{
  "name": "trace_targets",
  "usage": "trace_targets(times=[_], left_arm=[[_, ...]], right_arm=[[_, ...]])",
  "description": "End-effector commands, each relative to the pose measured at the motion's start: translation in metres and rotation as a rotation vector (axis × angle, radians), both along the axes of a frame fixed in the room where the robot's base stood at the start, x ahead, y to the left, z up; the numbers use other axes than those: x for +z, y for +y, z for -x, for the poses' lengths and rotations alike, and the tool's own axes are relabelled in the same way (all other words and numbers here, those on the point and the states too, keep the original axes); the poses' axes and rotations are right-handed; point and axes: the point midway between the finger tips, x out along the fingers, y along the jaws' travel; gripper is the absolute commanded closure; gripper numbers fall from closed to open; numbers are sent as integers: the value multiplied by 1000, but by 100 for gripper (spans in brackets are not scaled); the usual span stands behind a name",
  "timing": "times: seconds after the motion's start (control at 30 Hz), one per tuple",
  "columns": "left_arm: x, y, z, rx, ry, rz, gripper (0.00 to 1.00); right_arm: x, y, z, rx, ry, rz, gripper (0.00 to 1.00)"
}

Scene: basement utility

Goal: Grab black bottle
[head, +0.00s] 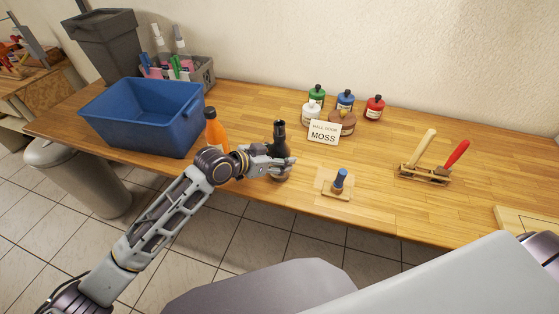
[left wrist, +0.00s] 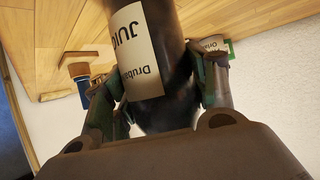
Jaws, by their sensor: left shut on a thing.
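The black bottle (head: 279,137) stands near the front edge of the wooden table, to the right of an orange bottle. My left gripper (head: 281,165) reaches it from the left and is shut around its body. In the left wrist view the dark bottle (left wrist: 165,50), with a cream label reading "JUIC", fills the space between both fingers (left wrist: 160,95). The bottle looks about upright in the head view. My right gripper is not in view.
A blue bin (head: 142,117) and an orange bottle (head: 214,131) are to the left. Several small paint bottles and a "MOSS" sign (head: 324,132) stand behind right. A blue-handled stamp (head: 339,180) and a rack with two tools (head: 425,174) are to the right, with bare tabletop between.

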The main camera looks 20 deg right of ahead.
Motion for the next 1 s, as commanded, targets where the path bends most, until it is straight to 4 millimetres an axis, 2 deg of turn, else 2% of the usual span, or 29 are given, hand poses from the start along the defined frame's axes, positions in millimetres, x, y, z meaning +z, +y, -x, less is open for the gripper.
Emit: trace_targets(times=[0.37, 1.0], left_arm=[[11, 0, -1, -1, -4, 3, 80], [92, -1, 0, -1, -3, 3, 80]], right_arm=[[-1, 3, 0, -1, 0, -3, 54], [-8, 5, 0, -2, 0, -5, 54]])
